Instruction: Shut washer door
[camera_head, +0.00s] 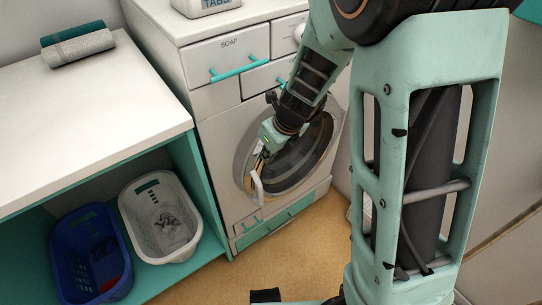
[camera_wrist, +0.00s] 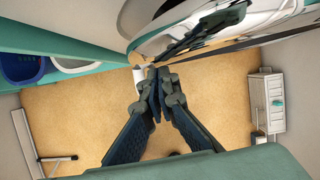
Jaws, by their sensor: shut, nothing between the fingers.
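The white washer (camera_head: 222,125) stands against the wall, with its round, dark-glass door (camera_head: 300,160) low on its front. A pale curved door handle (camera_head: 257,188) is at the door's left edge. My gripper (camera_head: 261,163) is at the left part of the door, close above the handle, with its fingers together and empty. In the wrist view my gripper (camera_wrist: 157,76) points toward the white handle end (camera_wrist: 139,76) and the door rim. I cannot tell whether the fingers touch the door, or how far ajar it is. My arm hides the door's upper right.
A white counter (camera_head: 85,115) stands left of the washer, with a blue basket (camera_head: 62,245) and a white basket (camera_head: 137,225) on the teal shelf below. Rolled towels (camera_head: 80,48) lie on the counter. The tan floor (camera_head: 235,275) before the washer looks clear.

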